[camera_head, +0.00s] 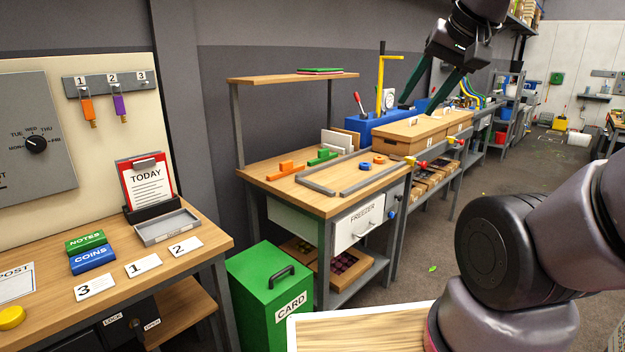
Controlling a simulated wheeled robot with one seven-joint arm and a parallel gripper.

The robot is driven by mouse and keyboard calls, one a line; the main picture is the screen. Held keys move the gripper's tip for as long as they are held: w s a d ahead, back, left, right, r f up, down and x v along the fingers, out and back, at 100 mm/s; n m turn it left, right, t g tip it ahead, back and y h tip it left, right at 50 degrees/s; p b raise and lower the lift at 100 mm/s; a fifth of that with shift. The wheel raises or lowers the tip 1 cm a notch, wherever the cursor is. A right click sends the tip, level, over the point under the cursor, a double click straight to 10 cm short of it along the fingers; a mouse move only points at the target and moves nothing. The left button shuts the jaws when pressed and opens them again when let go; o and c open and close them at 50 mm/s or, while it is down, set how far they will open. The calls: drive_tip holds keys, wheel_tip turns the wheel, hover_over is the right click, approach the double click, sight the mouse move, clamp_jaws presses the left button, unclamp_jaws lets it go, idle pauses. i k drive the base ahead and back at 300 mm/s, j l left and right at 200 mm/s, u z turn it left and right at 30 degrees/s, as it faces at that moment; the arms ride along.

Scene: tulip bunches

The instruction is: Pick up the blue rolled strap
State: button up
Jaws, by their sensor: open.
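A small blue ring-shaped roll (365,166), which looks like the blue rolled strap, lies on the wooden top of the middle workbench (330,203). It sits between two grey rails, just left of a similar orange roll (379,160). My gripper (416,107) is at the upper right of the view, pointing down and left. Its two dark green fingers are apart with nothing between them. In the picture it is above and to the right of the blue roll, clear of it.
A wooden box (404,140) and a blue toolbox with a yellow post (372,128) stand behind the roll. Orange and green blocks (322,157) lie to its left. A shelf (290,77) overhangs the bench's back. A green CARD bin (262,290) stands in front.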

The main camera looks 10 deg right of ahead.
sight(363, 166)
drive_tip(key=i+l+z, duration=0.15)
drive_tip(key=i, duration=0.35)
drive_tip(key=i+l+z, duration=0.15)
drive_tip(key=i, duration=0.3)
drive_tip(key=i+l+u, duration=0.5)
drive_tip(key=i+l, duration=0.45)
drive_tip(key=l, duration=0.1)
